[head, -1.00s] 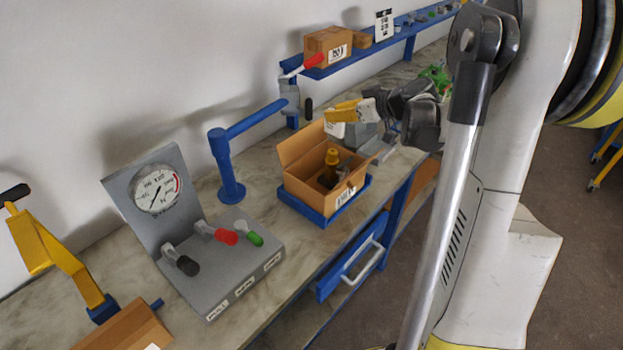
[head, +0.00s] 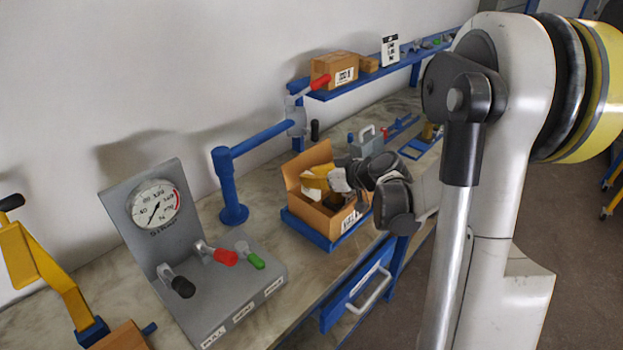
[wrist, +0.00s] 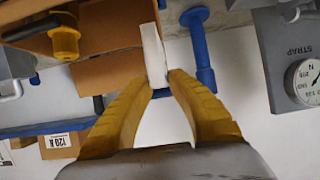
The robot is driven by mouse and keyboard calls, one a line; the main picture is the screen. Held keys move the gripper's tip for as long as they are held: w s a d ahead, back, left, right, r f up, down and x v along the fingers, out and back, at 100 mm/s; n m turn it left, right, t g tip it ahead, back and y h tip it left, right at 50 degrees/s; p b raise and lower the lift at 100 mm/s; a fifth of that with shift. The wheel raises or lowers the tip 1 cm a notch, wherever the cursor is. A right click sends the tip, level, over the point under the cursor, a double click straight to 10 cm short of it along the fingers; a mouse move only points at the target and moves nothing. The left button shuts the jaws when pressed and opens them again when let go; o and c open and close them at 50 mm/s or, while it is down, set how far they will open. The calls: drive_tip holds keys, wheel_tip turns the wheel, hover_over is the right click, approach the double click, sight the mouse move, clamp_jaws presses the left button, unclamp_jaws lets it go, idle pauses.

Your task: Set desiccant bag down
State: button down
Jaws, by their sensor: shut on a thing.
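My gripper (head: 318,177) has yellow fingers and is over the open cardboard box (head: 316,215). In the wrist view the fingers (wrist: 161,82) are shut on a thin white desiccant bag (wrist: 153,50). The bag also shows below the fingers in the head view (head: 311,193), within the box opening. I cannot tell whether it touches the box floor. My gripper hides most of the bottle in the head view.
The box stands on a blue tray (head: 310,234) on the marble-like bench. A blue post with an arm (head: 228,190) stands close to its left. A grey gauge panel with levers (head: 155,215) is further left. A blue shelf (head: 330,92) runs along the wall behind.

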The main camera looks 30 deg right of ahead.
drive_tip(key=shift+f+b, duration=0.55)
drive_tip(key=shift+b, duration=0.1)
drive_tip(key=c, duration=1.3)
unclamp_jaws()
drive_tip(key=shift+r, duration=0.15)
